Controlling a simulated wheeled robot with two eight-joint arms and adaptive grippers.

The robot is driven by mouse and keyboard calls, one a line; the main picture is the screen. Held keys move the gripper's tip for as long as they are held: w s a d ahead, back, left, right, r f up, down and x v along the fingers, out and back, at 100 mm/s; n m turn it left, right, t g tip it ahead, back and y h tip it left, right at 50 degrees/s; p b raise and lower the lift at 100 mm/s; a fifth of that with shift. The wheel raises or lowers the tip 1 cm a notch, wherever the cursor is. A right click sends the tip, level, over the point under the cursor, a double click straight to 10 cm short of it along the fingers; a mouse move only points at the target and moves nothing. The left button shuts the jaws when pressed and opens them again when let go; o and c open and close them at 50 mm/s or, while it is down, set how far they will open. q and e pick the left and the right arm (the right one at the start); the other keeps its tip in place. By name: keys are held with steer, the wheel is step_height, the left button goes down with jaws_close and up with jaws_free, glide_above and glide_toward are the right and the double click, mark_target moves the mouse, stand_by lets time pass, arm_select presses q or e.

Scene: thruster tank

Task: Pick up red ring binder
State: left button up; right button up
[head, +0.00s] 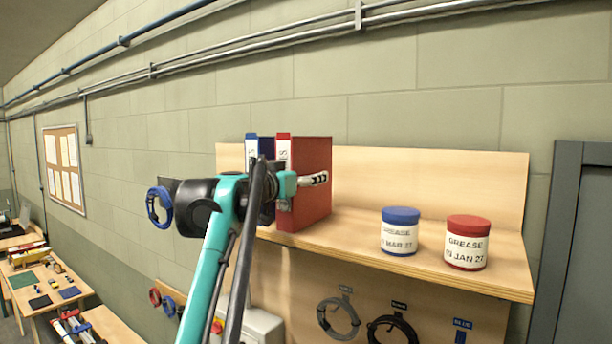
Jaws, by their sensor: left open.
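The red ring binder (311,210) stands upright on the wooden wall shelf, with its white-labelled spine turned toward me. A blue binder (251,142) stands just left of it, mostly hidden behind my arm. My left gripper (306,182) is open at the red binder. One pale finger with dark marks lies in front of the binder's right side face. The other finger is hidden by the arm, and I cannot tell whether either one touches the binder. My right gripper is not in view.
On the shelf (480,279) to the right stand a blue-lidded grease tub (400,232) and a red-lidded one (467,243). Cable coils (338,319) hang below. A grey door frame (568,230) is at the far right. A workbench (50,285) with small parts is at lower left.

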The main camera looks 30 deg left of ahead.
arm_select(q)
steer(key=shift+w+f, duration=0.1)
steer(key=shift+w, duration=0.05)
steer(key=shift+c, duration=0.3)
jaws_close()
